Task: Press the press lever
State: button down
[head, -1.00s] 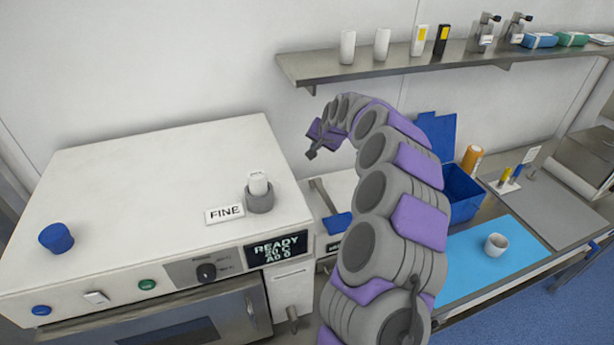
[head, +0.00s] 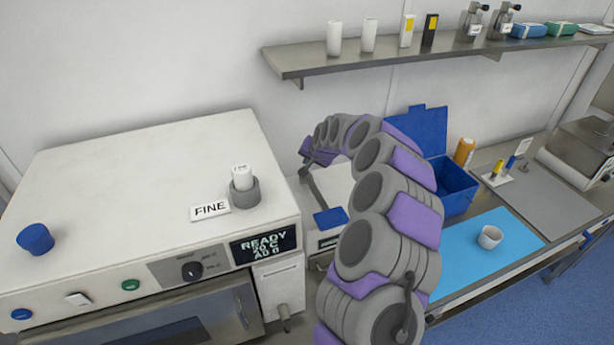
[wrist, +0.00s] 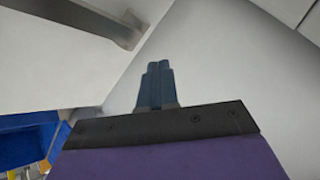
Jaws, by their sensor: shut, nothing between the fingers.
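The press lever appears to be the grey bar (head: 320,187) with a wide blue end (head: 331,218), on a pale machine between the white oven and my arm. My gripper (head: 306,170) is at the back of this machine, near the bar's far end; whether they touch I cannot tell. In the wrist view the fingers (wrist: 158,66) are together with nothing between them, pointing at a pale surface. A grey metal bar (wrist: 85,18), probably the lever's, runs across the upper left there, apart from the fingers. My arm hides part of the machine.
The white oven (head: 130,175) on the left carries a grey cup holder (head: 245,196) and a FINE sign (head: 210,209). A wall shelf (head: 420,52) runs above my arm. A blue open box (head: 455,187) and blue mat (head: 475,262) lie right.

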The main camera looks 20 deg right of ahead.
jog(key=shift+s+f, duration=0.1)
jog(key=shift+f, duration=0.6)
jog(key=shift+a, duration=0.5)
jog(key=shift+d, duration=0.1)
jog(key=shift+d, duration=0.3)
jog(key=shift+a, duration=0.25)
jog(key=shift+d, duration=0.15)
jog(key=shift+s+f, duration=0.2)
jog(key=shift+f, duration=0.5)
dwell(0.8)
